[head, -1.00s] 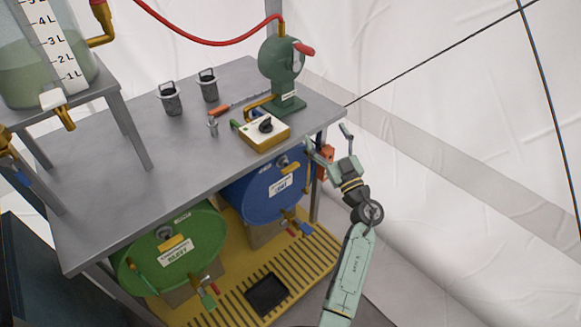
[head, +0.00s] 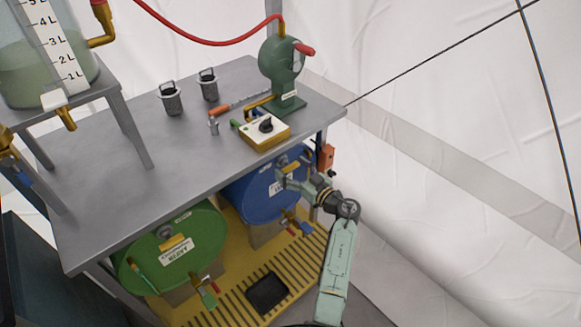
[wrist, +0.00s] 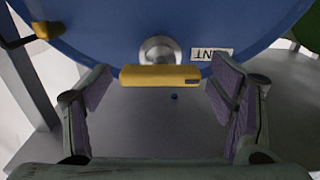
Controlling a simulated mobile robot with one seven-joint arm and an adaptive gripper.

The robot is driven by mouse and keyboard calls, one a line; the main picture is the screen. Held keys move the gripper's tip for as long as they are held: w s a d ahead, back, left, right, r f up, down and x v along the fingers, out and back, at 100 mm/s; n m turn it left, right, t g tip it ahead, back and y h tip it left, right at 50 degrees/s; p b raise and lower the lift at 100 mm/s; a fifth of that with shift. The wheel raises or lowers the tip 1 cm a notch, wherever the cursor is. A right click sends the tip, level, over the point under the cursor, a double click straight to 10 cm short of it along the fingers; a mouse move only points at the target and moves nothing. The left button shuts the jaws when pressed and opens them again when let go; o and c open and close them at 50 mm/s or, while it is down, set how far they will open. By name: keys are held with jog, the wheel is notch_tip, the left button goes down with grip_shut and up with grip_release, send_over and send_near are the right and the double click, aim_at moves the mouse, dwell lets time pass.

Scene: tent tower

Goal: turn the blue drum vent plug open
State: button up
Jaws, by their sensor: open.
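The blue drum (head: 240,197) lies on its side under the bench, its round end facing out. In the wrist view its vent plug (wrist: 160,76) is a yellow crossbar on a round silver boss, with a partly visible label ending in "NT" beside it on the blue drum face (wrist: 120,25). My gripper (wrist: 163,92) is open, one finger to each side of the yellow bar, with gaps on both sides. In the head view my gripper (head: 285,181) is in front of the drum's upper right face and covers part of it.
The grey bench top (head: 110,200) overhangs the drums. A green drum (head: 150,277) lies to the left. A tap (head: 292,220) sticks out low on the blue drum. An orange box (head: 326,157) is on the bench's right leg. The floor to the right is open.

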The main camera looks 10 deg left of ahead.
jog(key=shift+w+a, duration=0.3)
jog(key=shift+a, duration=0.1)
jog(key=c, duration=1.2)
jog(key=shift+o, duration=0.2)
